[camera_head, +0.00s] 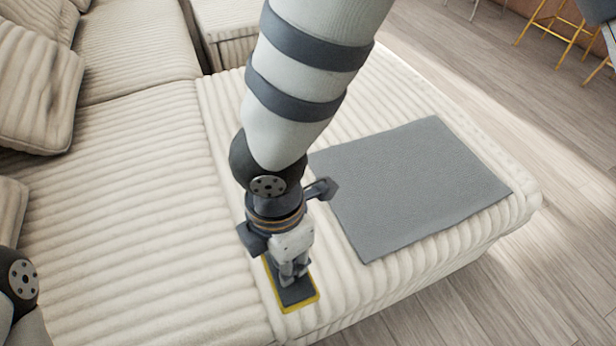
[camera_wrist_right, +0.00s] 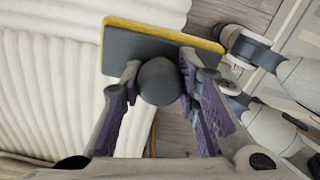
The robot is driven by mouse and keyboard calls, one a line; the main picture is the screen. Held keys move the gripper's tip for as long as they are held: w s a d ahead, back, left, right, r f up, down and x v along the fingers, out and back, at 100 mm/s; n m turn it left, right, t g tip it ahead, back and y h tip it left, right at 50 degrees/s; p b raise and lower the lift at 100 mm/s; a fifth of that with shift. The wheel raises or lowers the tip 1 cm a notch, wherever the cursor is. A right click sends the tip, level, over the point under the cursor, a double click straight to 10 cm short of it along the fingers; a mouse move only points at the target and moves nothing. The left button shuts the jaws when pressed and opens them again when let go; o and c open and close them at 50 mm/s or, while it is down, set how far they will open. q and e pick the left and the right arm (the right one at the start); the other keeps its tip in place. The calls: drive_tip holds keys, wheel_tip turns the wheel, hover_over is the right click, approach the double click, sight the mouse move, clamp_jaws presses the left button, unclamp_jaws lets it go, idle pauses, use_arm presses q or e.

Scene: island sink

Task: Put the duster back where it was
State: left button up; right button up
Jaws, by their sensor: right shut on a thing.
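The duster (camera_head: 301,295) is a dark grey block with a yellow edge, near the front edge of the cream sofa in the head view. My right gripper (camera_head: 293,268) is right over it. In the right wrist view the duster (camera_wrist_right: 122,46) has a round dark knob, and the fingers of my right gripper (camera_wrist_right: 160,72) are shut on this knob from both sides. I cannot tell whether the duster touches the sofa or hangs just above it. My left gripper is not in view.
A flat grey mat (camera_head: 420,185) lies on the ribbed cream sofa (camera_head: 120,200), to the right of the duster. Cushions (camera_head: 38,88) lie at the left. Wooden floor (camera_head: 460,80) and stools with yellow legs (camera_head: 550,35) are beyond the sofa's right edge.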

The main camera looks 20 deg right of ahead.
drive_tip(key=w+d+f, duration=0.2)
drive_tip(key=w+f, duration=0.1)
drive_tip(key=w+d+f+b, duration=0.1)
drive_tip(key=w+d+f, duration=0.1)
drive_tip(key=w+f, duration=0.1)
drive_tip(key=w+d+f+b, duration=0.1)
drive_tip(key=w+d+f, duration=0.1)
drive_tip(key=w+f, duration=0.1)
drive_tip(key=shift+w+d, duration=0.15)
drive_tip(key=shift+w, duration=0.3)
drive_tip(key=shift+w+d+f+b, duration=0.15)
drive_tip(key=shift+f+b, duration=0.35)
drive_tip(key=shift+f, duration=1.3)
drive_tip(key=o, duration=1.1)
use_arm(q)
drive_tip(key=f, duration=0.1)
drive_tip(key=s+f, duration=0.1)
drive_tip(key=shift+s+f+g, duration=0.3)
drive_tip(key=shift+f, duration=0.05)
